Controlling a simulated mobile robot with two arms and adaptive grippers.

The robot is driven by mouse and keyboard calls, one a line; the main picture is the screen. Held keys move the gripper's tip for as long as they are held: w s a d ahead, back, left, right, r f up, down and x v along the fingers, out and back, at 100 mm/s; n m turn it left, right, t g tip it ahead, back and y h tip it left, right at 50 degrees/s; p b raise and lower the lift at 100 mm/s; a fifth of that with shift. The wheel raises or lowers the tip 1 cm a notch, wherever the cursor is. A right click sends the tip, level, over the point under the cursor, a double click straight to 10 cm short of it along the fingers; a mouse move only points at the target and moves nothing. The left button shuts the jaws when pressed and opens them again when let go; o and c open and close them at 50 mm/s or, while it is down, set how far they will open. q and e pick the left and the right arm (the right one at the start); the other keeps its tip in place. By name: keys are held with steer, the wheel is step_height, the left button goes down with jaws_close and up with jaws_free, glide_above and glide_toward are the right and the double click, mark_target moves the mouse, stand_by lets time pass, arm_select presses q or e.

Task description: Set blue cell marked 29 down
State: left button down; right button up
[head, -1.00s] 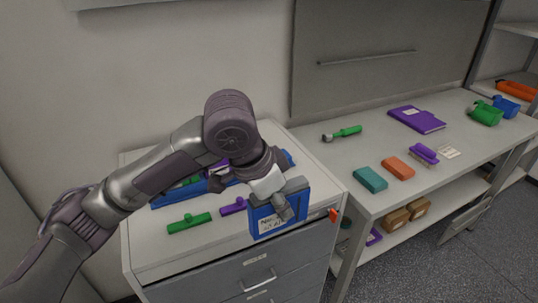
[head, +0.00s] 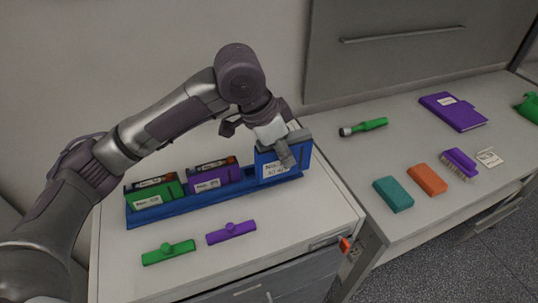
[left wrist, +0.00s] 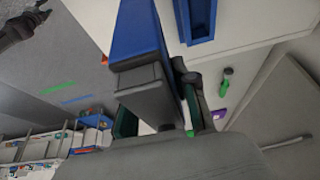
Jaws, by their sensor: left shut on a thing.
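The blue cell (head: 270,168), with a white label too small to read surely, is upright in my left gripper (head: 285,150). The gripper is shut on its top; the cell also shows in the left wrist view (left wrist: 138,30). The cell is at the right end of the long blue tray (head: 215,199); whether it touches the tray floor I cannot tell. A green cell (head: 150,202) and a purple cell (head: 208,182) stand in the tray's left and middle places. A dark shape at the upper left of the left wrist view (left wrist: 20,28) looks like my right gripper; its fingers are unclear.
A green clip bar (head: 168,252) and a purple one (head: 231,233) lie on the cabinet top in front of the tray. On the bench to the right are a teal block (head: 393,194), an orange block (head: 428,180), a brush (head: 459,163) and a purple folder (head: 453,112).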

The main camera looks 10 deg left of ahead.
arm_select(q)
steer(key=w+a+f+p, duration=0.1)
steer(key=w+f, duration=0.1)
steer(key=w+a+f, duration=0.2)
steer(key=f, duration=0.1)
steer(key=w+a+f+p, duration=0.1)
steer(key=w+f, duration=0.1)
steer(key=shift+w+a+f+p, duration=0.1)
steer(key=shift+a+f+p, duration=0.1)
steer(key=shift+f+p, duration=0.1)
steer(key=shift+f, duration=0.35)
arm_select(e)
steer(key=r, duration=0.3)
steer(key=shift+w+a, duration=0.15)
steer(key=shift+w, duration=0.25)
arm_select(q)
steer(key=c, duration=0.9)
jaws_free()
steer(key=shift+f, duration=0.15)
arm_select(e)
steer(key=shift+w, duration=0.35)
